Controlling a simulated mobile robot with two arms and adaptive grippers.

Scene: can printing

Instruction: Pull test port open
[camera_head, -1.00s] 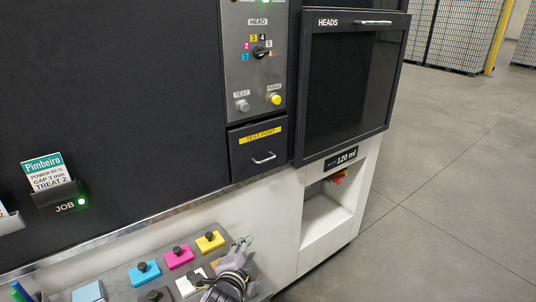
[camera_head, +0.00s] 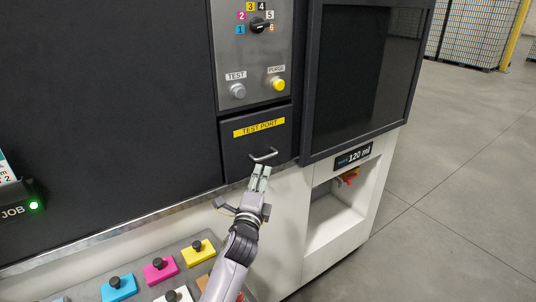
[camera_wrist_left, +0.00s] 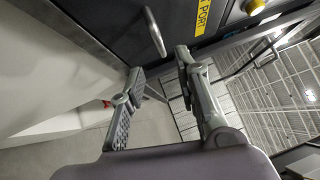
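The test port (camera_head: 240,165) is a dark panel with a yellow TEST PORT label and a small silver bar handle (camera_head: 264,155). Its front looks flush with the machine. My left gripper (camera_head: 262,171) points up at the handle, its fingertips just below it in the head view. In the left wrist view the two fingers (camera_wrist_left: 160,64) are apart with nothing between them, and the handle (camera_wrist_left: 155,32) lies just beyond the tips. Whether a fingertip touches the handle I cannot tell. My right gripper is not in view.
Above the port are the grey TEST button (camera_head: 238,91), the yellow PURGE button (camera_head: 278,85) and a selector knob (camera_head: 260,25). The framed HEADS door (camera_head: 311,90) is to the right. Below left, a shelf holds coloured blocks with black knobs (camera_head: 160,270). Open floor lies right.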

